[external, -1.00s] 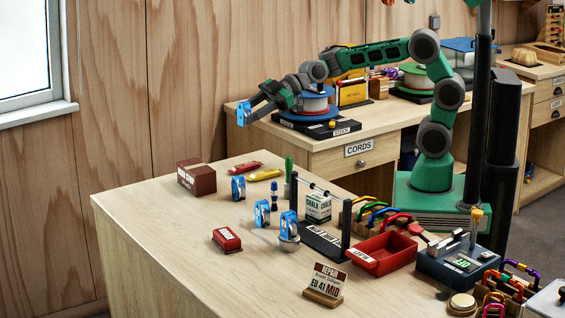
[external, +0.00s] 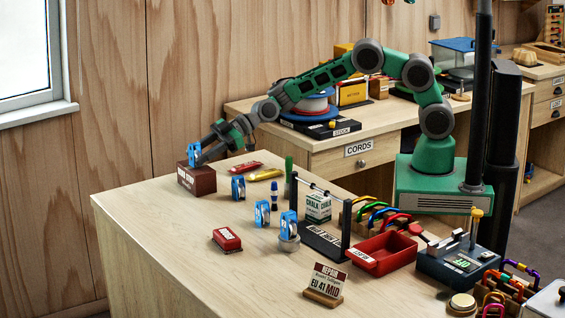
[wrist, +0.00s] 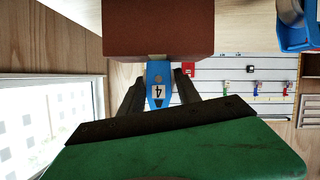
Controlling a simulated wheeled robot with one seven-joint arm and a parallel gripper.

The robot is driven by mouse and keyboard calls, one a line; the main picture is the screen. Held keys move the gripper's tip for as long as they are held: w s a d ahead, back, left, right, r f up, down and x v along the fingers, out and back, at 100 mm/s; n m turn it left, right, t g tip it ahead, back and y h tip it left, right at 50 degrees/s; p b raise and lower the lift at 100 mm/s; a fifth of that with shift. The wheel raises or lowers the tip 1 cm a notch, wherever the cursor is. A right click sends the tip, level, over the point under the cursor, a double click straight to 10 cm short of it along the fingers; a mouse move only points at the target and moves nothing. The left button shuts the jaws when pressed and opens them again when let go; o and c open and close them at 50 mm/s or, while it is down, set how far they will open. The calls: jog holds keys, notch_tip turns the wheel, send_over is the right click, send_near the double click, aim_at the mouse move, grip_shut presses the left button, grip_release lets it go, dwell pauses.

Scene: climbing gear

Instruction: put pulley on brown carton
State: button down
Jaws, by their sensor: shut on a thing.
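The brown carton (external: 198,182) stands at the far left corner of the workbench; it also fills the top middle of the wrist view (wrist: 158,28). My gripper (external: 197,153) is shut on a blue pulley (external: 193,151), which is over the carton's top. In the wrist view the held pulley (wrist: 157,82) shows a "4" label between the dark fingers (wrist: 157,90), close against the carton's edge. I cannot tell whether the pulley touches the carton. Other blue pulleys stand on the bench, at the left (external: 238,188), in the middle (external: 262,213) and on a grey round base (external: 288,228).
A red tool (external: 246,168), a yellow tool (external: 265,175) and a green bottle (external: 288,170) lie or stand right of the carton. A black rack (external: 320,235) and a red tray (external: 383,252) are further right. The bench's front left is clear.

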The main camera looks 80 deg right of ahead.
jog(key=shift+f+b, duration=0.2)
jog(key=shift+b, duration=0.2)
jog(key=c, duration=0.9)
grip_release()
jog(key=shift+r, duration=0.1)
jog(key=shift+o, duration=0.2)
jog(key=shift+r, duration=0.15)
jog(key=b+v, duration=0.3)
jog(key=v, duration=0.9)
jog(key=s+d+m+g+h, duration=0.2)
jog(key=s+d+m+h, duration=0.1)
jog(key=s, duration=0.8)
jog(key=s+d+f+m+g+h, duration=0.1)
jog(key=s+d+m+g+h, duration=0.1)
jog(key=s, duration=0.9)
jog(key=s+d+f+m+g+h, duration=0.1)
jog(key=s+d+m, duration=0.4)
jog(key=s, duration=0.6)
jog(key=d+g+h, duration=0.1)
jog(key=d+h, duration=0.1)
jog(key=shift+g+h, duration=0.3)
jog(key=shift+h, duration=0.1)
